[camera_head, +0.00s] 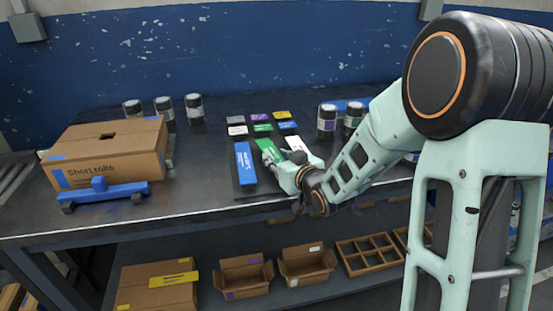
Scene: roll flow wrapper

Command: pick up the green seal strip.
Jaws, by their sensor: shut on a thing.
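The green seal strip (267,146) is a long green bar on the dark mat (243,189) on the bench. It lies between a blue strip (245,163) and a white strip (295,142). My gripper (271,162) is at the near part of the green strip and is shut on it. The gripper hides the strip's near end. I cannot tell whether the strip is lifted off the mat.
Small coloured pieces, including a green one (263,127), lie behind the strips. A cardboard box (110,150) and a blue stand (100,192) are at the left. Dark jars (327,119) stand behind. The front bench top (190,195) is clear.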

